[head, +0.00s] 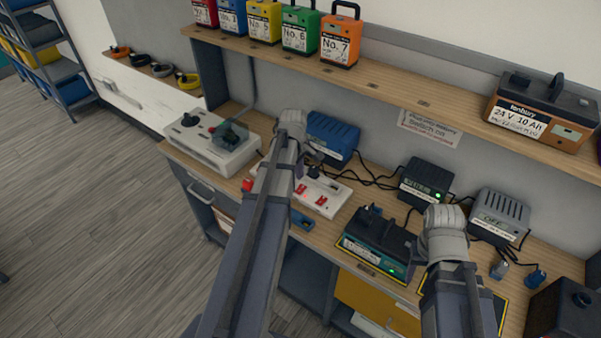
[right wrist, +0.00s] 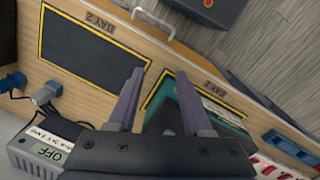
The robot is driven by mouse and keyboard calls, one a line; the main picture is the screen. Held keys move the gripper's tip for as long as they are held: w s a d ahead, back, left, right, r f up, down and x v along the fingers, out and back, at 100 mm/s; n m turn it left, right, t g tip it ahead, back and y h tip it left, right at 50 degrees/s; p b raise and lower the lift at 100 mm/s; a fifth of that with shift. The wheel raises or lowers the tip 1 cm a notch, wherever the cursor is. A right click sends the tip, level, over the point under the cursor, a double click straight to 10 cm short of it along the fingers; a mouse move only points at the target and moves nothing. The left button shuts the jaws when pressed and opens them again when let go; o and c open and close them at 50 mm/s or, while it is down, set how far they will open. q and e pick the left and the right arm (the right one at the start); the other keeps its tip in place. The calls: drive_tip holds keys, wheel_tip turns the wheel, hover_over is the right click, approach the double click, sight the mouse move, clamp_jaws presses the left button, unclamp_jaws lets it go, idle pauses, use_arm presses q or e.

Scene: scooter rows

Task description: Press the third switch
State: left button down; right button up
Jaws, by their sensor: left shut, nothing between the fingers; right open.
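A white power strip (head: 335,188) with red switches lies on the bench. Two red switches (head: 310,195) show clearly; my left arm hides part of the strip, so I cannot tell the third switch. Its red switches (right wrist: 272,170) also show at the lower right of the right wrist view. My left gripper (head: 313,160) is shut and empty, at the strip's far side, partly hidden by its wrist; contact cannot be told. My right gripper (right wrist: 160,72) is open and empty above the bench, between the bay 1 battery (right wrist: 185,108) and the empty bay 2 mat (right wrist: 95,55).
Chargers, blue (head: 332,138), dark (head: 425,182) and grey reading OFF (head: 500,215), stand along the wall with cables. A teal-and-black battery (head: 378,245) sits before them. A white control box (head: 210,140) is at left. Batteries line the shelf (head: 400,93) above.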

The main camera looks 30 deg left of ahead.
use_arm(q)
wheel_tip(320, 180, up, 8)
drive_tip(key=p, duration=0.7)
hover_over(303, 187)
drive_tip(key=s, duration=0.3)
drive_tip(key=shift+w+a+f, duration=0.1)
drive_tip(key=shift+a, duration=0.05)
use_arm(e)
wheel_tip(303, 187, up, 8)
drive_tip(key=shift+f, duration=0.1)
use_arm(q)
drive_tip(key=f+b, duration=0.4)
drive_tip(key=w+f+b, duration=0.1)
drive_tip(key=f+b, duration=0.4)
drive_tip(key=w+f+b, duration=0.1)
drive_tip(key=f+b, duration=0.3)
drive_tip(key=b, duration=0.1)
drive_tip(key=shift+w+f, duration=0.25)
drive_tip(key=shift+f, duration=0.1)
use_arm(e)
drive_tip(key=f, duration=1.3)
drive_tip(key=shift+s+a+f, duration=0.2)
drive_tip(key=shift+a+f, duration=0.1)
drive_tip(key=shift+a, duration=0.05)
